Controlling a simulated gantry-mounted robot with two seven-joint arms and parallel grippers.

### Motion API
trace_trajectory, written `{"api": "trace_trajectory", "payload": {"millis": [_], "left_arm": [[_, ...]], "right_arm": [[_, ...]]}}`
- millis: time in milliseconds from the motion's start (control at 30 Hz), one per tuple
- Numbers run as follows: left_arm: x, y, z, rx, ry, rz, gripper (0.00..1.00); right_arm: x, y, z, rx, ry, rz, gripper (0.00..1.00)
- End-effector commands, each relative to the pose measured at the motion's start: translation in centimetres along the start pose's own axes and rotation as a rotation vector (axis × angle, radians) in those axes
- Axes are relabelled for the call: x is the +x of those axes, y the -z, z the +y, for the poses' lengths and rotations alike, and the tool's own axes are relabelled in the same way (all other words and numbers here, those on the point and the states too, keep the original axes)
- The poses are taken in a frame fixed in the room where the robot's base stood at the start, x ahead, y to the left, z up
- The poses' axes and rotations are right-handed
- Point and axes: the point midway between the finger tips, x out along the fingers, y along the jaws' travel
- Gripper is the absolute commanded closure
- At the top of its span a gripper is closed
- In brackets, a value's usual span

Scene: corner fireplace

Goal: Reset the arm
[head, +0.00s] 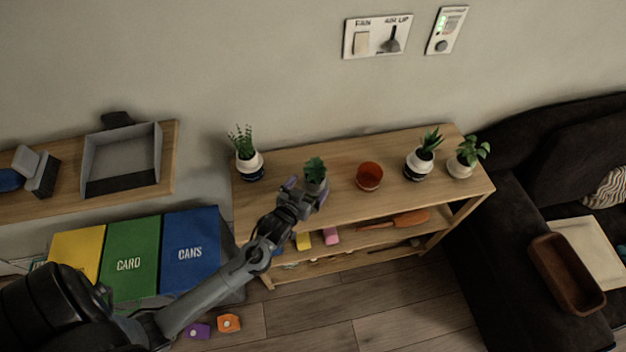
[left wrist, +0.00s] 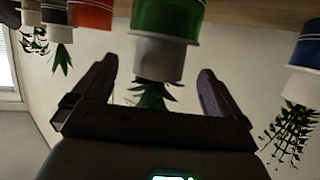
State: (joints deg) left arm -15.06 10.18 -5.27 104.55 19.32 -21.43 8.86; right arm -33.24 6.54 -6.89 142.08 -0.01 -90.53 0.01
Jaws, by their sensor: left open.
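My left gripper (head: 304,197) reaches up from the lower left to the front edge of the wooden shelf (head: 290,163). Its purple fingers are spread open on either side of a potted plant (head: 315,174). In the left wrist view the open left gripper (left wrist: 158,88) has the plant's green and grey pot (left wrist: 165,52) between its fingers, with a gap on each side. The picture there is upside down. My right gripper is not in view.
On the shelf top stand a left potted plant (head: 249,163), an orange pot (head: 369,176) and two more plants (head: 422,160) to the right. Recycling bins (head: 128,262) stand at left, a dark sofa (head: 500,230) at right. A wall panel (head: 377,37) is above.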

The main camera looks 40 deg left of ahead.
Motion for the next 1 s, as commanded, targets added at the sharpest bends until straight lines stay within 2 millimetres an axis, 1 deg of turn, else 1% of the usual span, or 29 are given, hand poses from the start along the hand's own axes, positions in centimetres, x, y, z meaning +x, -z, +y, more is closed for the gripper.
{"api": "trace_trajectory", "payload": {"millis": [33,200,300,433,567,667,767,867,900,1000], "left_arm": [[-1.0,0.0,0.0,0.000,-0.001,-0.001,0.00],[-3.5,0.0,0.0,0.000,-0.001,-0.001,0.00],[-4.5,0.0,0.0,0.000,0.000,0.000,0.00],[-5.2,-0.1,0.0,0.000,0.000,-0.001,0.00],[-6.2,-1.5,-0.1,0.002,0.000,-0.027,0.00],[-8.4,-0.8,1.3,-0.012,-0.045,-0.051,0.00],[-10.7,-1.0,3.2,0.002,-0.107,-0.170,0.00],[-13.7,-1.5,5.0,0.045,-0.171,-0.322,0.00],[-14.9,-1.6,5.5,0.069,-0.195,-0.384,0.00],[-18.0,-2.1,6.3,0.139,-0.240,-0.529,0.00]], "right_arm": [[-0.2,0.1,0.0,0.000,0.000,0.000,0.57],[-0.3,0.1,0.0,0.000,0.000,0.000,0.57],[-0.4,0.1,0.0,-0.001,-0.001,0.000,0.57],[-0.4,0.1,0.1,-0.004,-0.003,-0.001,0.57],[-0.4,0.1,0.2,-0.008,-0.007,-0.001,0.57],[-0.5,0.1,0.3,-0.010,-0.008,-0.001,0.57],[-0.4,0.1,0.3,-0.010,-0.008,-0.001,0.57],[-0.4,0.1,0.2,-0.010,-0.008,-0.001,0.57],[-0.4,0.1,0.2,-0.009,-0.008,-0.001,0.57],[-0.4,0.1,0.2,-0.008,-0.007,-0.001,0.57]]}}
